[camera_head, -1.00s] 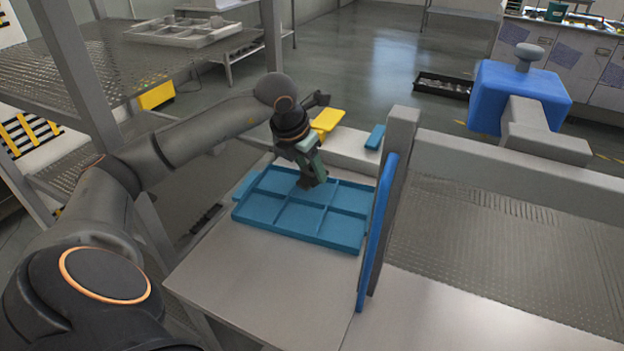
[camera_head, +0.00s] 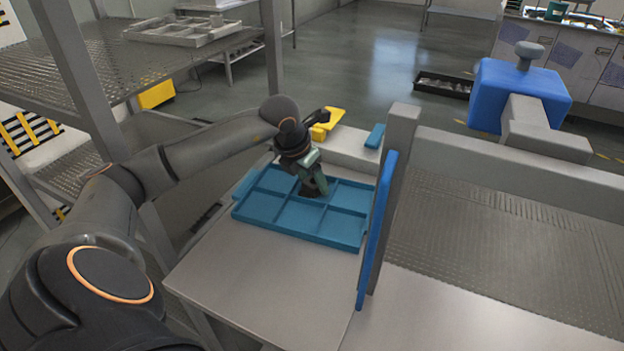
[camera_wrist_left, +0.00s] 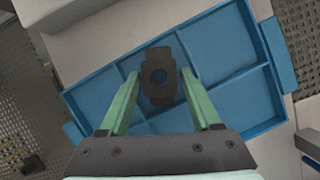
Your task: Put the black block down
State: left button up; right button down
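The black block (camera_wrist_left: 160,76) is a dark piece with a round hole in its middle. It sits between the green fingertips of my left gripper (camera_wrist_left: 161,73), which appear shut on its two sides. In the head view my left gripper (camera_head: 314,187) points down into the back middle part of the blue compartment tray (camera_head: 290,229). The block is low in or just above a back compartment there; contact with the tray floor cannot be told. The tray also fills much of the left wrist view (camera_wrist_left: 220,45). My right gripper is not in view.
The tray lies on a grey table (camera_head: 250,290). A blue upright panel (camera_head: 377,230) and grey post stand close to its right. A yellow piece (camera_head: 328,121) and a small blue piece (camera_head: 375,136) lie behind the tray. The table's front is clear.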

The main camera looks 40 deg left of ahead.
pick_arm(q)
jog(key=shift+r, duration=0.3)
jog(key=v, duration=1.1)
jog(key=shift+s+r+p, duration=0.25)
jog(key=shift+r+p, duration=0.05)
